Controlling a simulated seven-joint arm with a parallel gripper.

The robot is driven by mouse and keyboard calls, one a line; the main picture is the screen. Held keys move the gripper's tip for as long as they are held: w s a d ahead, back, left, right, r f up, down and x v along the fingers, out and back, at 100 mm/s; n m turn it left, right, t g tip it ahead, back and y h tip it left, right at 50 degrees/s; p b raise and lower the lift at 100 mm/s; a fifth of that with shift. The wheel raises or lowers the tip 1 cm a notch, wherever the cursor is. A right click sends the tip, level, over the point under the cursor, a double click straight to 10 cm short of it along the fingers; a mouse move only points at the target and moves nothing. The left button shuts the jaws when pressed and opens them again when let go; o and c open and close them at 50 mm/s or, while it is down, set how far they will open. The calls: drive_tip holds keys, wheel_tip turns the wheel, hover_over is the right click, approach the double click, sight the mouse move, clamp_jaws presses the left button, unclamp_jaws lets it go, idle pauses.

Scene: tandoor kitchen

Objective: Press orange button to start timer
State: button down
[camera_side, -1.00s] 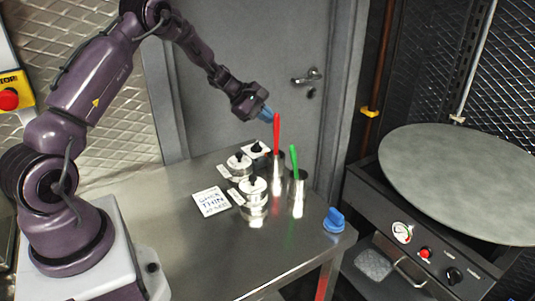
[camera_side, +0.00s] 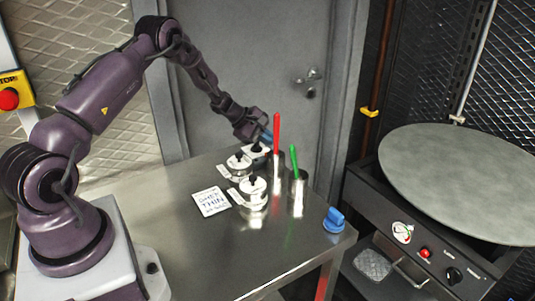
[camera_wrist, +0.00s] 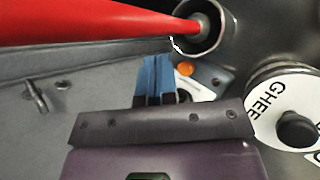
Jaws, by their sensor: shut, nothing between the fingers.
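The orange button (camera_wrist: 186,69) shows in the wrist view as a small round disc on a partly hidden white-faced device (camera_wrist: 208,84). My gripper (camera_wrist: 156,62) has blue fingers, shut together and empty; in that view their tips appear just left of the button. I cannot tell whether the fingertips touch anything. The button is not discernible in the side view.
A red-handled utensil (camera_side: 277,135) stands in a steel cup close beside my gripper; a green-handled one (camera_side: 294,160) stands nearer. Lidded jars (camera_side: 253,187), one labelled GHEE (camera_wrist: 270,108), stand nearby. The front table area is clear.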

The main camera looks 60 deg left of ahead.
sight(258, 156)
drive_tip(key=shift+f, duration=0.8)
drive_tip(key=shift+f, duration=0.1)
idle(1.4)
drive_tip(key=shift+f, duration=0.35)
drive_tip(key=shift+s+f, duration=0.1)
